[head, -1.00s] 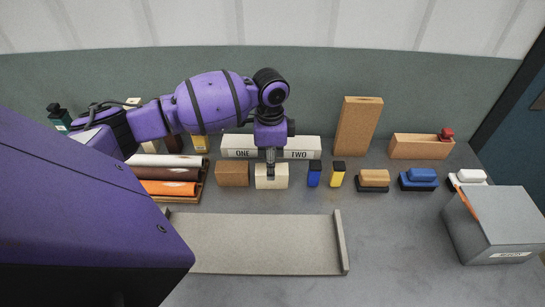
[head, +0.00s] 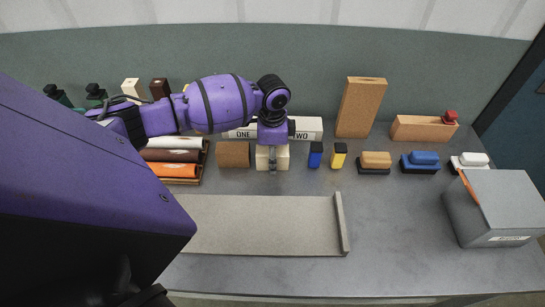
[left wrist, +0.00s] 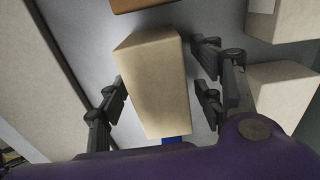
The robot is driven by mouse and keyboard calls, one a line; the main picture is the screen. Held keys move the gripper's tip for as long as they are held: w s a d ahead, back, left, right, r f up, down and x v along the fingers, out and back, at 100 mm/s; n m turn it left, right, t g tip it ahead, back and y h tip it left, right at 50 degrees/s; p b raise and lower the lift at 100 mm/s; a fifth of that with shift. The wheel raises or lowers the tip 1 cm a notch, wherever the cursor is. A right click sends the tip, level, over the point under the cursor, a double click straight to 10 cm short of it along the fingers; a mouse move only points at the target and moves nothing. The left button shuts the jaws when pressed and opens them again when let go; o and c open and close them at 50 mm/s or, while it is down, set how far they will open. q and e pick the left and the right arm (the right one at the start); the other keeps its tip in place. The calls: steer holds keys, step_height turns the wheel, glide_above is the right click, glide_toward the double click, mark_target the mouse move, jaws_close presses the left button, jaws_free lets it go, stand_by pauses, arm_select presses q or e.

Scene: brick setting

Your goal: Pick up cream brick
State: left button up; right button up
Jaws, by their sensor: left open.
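The cream brick (head: 283,160) stands on the grey table in front of the white ONE/TWO strip, just right of a brown brick (head: 233,154). My left gripper (head: 272,161) points down over it and covers its middle in the head view. In the left wrist view the cream brick (left wrist: 155,80) lies between the spread fingers of my left gripper (left wrist: 160,92). The right-hand fingers show a gap to the brick; I cannot tell whether the left-hand finger touches it. My right gripper is not in view.
Blue (head: 315,155) and yellow (head: 339,155) blocks stand close to the right. A white strip (head: 305,128) lies behind. A shallow beige tray (head: 260,225) is in front. A grey box (head: 495,205) stands at far right. Rolls (head: 175,155) lie at left.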

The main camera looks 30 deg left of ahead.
arm_select(q)
steer(key=shift+r, duration=0.1)
steer(key=c, duration=1.5)
